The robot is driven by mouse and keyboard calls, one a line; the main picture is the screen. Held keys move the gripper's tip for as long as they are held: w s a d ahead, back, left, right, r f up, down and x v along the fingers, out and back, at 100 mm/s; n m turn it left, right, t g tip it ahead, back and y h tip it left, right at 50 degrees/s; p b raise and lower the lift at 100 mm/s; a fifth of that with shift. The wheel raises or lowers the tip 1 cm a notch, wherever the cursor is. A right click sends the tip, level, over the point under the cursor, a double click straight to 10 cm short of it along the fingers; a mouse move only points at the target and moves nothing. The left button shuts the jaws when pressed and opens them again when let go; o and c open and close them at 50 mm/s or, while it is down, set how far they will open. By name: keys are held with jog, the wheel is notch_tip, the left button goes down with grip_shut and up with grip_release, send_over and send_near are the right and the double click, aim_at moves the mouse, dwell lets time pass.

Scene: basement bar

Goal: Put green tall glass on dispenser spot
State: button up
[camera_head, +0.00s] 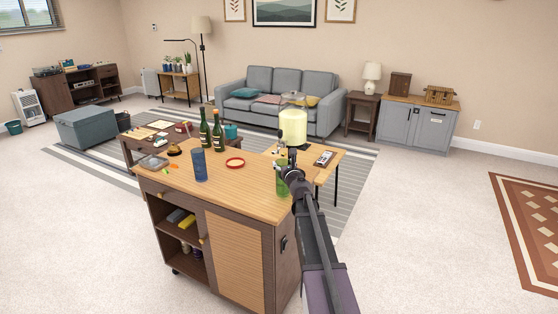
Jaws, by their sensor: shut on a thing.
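The green tall glass (281,186) shows at the right end of the wooden bar cart's top (225,176), partly hidden by my gripper and arm. My gripper (285,174) is shut on it. I cannot tell whether the glass touches the cart top. A drink dispenser (293,127) with pale yellow contents shows just beyond my gripper. Its lower part and the spot below its tap are hidden behind my gripper.
A blue tall glass (199,165), two dark green bottles (218,132) and a red round dish (235,162) stand on the cart. A grey tray (154,163) lies at its left. A small table (332,168) stands behind. The cart's front middle is clear.

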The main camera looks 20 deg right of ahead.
jog(key=shift+w+d, duration=0.15)
jog(key=shift+w, duration=1.05)
jog(key=w, duration=0.1)
jog(key=w+f+b, duration=0.1)
jog(key=w, duration=0.2)
jog(key=shift+w+d+f+b, duration=0.2)
jog(key=shift+d+f+b, duration=0.05)
jog(key=shift+f+b, duration=0.05)
jog(key=shift+f, duration=0.15)
jog(key=o, duration=1.1)
jog(key=shift+r, duration=0.25)
